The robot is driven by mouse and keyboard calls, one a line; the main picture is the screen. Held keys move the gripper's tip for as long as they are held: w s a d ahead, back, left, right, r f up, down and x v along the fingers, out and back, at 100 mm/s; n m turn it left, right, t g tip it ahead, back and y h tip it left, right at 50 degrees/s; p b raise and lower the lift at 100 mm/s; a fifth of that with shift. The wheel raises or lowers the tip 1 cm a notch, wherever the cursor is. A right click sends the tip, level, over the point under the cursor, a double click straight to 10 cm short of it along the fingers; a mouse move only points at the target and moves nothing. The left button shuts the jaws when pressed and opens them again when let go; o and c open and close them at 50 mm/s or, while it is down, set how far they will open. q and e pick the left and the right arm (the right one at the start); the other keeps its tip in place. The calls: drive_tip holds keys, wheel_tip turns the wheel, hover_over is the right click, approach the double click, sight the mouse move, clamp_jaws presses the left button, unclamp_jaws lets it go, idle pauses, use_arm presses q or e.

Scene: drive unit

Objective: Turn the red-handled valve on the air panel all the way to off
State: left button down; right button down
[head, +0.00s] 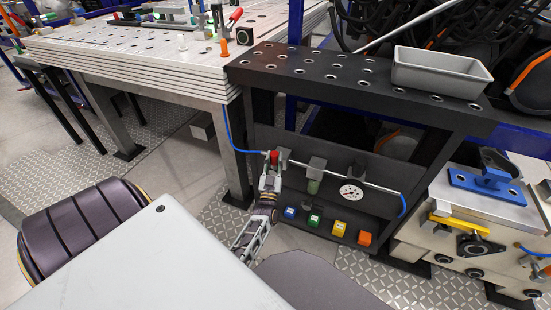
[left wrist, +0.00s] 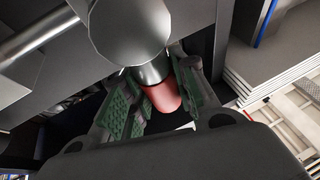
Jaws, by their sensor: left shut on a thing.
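The air panel (head: 335,155) is a dark board under a black perforated bench. A thin metal pipe (head: 375,186) runs across it. The valve's red handle (head: 274,154) is at the panel's left end and is mostly covered by my left gripper (head: 270,167). In the left wrist view the red handle (left wrist: 164,94) lies between the green-padded fingers of my left gripper (left wrist: 158,92), which is shut on it. A round grey metal part (left wrist: 130,30) is in front of the handle's upper end. The handle's exact turn angle is hard to tell. My right gripper is not in view.
Right of the valve are a green-bowled unit (head: 313,186) and a round gauge (head: 352,193). Several coloured blocks, one yellow (head: 339,228), sit on the lower shelf. A blue hose (head: 230,135) hangs at the left. A grey tray (head: 440,72) stands on the bench (head: 300,68).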

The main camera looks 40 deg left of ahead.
use_arm(q)
drive_tip(key=c, duration=1.1)
unclamp_jaws()
drive_tip(key=shift+a, duration=0.1)
drive_tip(key=shift+d+m+b, duration=0.2)
drive_tip(key=shift+m+b, duration=0.1)
